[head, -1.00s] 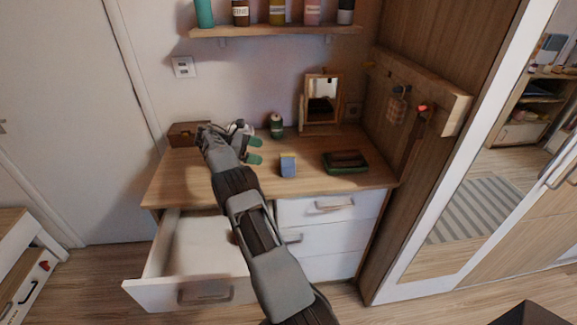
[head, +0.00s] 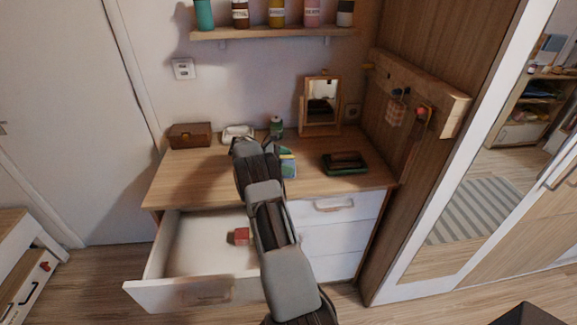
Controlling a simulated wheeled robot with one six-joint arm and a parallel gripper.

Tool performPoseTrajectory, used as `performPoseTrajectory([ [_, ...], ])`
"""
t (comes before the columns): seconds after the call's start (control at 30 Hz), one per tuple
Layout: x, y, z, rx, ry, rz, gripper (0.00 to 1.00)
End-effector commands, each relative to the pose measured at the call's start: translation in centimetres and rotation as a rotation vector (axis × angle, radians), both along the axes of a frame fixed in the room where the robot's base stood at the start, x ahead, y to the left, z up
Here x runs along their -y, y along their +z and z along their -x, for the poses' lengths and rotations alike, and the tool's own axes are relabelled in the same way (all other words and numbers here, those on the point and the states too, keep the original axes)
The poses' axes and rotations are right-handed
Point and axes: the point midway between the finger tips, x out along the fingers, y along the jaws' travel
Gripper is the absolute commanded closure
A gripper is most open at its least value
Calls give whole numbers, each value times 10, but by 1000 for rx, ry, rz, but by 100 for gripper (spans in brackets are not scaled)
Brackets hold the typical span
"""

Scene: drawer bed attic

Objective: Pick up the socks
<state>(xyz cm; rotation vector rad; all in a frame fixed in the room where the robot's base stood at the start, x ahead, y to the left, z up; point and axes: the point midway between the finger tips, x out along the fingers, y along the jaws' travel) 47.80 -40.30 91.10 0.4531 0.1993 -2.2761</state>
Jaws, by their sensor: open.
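No thing in view is clearly socks. A small red folded or boxy thing (head: 239,236) lies in the open white drawer (head: 183,291), and I cannot tell whether it is the socks. My gripper (head: 286,154) is above the desk, mostly hidden behind my own arm. One green fingertip shows in front of or beside a small blue box-like thing (head: 289,169). I see nothing held, though the space between the fingers is largely hidden.
The wooden desk (head: 195,180) holds a brown box (head: 190,135), a white dish-like thing (head: 238,132), a green bottle (head: 276,128), a mirror (head: 321,104) and a dark green tray (head: 345,168). A shelf (head: 275,32) hangs above. The desk's left front is clear.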

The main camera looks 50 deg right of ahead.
Motion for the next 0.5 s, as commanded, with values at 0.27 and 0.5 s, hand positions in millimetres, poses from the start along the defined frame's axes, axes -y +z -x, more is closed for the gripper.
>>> performPoseTrajectory([
  [0.27,5,-3,5,0,0,0,0],
  [0.5,5,-3,5,0,0,0,15],
])
